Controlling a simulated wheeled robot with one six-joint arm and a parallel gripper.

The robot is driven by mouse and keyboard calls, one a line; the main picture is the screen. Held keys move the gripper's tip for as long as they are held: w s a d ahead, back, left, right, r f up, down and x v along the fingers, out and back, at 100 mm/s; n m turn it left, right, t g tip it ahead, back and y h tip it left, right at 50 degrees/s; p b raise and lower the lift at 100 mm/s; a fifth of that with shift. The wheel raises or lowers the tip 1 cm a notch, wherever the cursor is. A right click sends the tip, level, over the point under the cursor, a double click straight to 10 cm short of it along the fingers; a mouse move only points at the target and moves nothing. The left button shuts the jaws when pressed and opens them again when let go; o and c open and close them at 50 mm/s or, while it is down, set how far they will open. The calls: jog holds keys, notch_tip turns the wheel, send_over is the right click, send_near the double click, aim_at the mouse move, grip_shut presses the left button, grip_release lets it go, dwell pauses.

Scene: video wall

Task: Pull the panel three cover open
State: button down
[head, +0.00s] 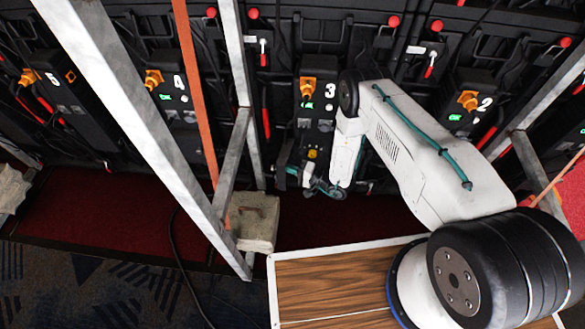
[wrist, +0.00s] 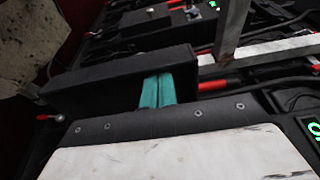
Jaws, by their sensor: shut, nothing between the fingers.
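Panel three (head: 318,92) is a black unit marked 3 on the wall, with an orange connector at its top and a small green light. My gripper (head: 308,180), with teal fingers, is at its lower end, beside a dark part low on the panel. In the wrist view my gripper (wrist: 166,90) has its teal fingers together and empty. A long black block (wrist: 120,78), seemingly the panel's cover, lies across the view right at the fingertips. I cannot tell whether they touch, or how far the cover stands open. The fingertips are partly hidden.
A slanting metal frame (head: 150,130) and an orange post (head: 195,85) stand left of the arm. A concrete block (head: 256,222) sits below left of the gripper. A wood-topped platform (head: 330,285) is in front. Panels two (head: 468,105) and four (head: 175,92) flank panel three.

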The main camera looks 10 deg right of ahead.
jog(key=s+d, duration=0.7)
jog(key=s, duration=0.3)
jog(key=shift+s+d, duration=0.35)
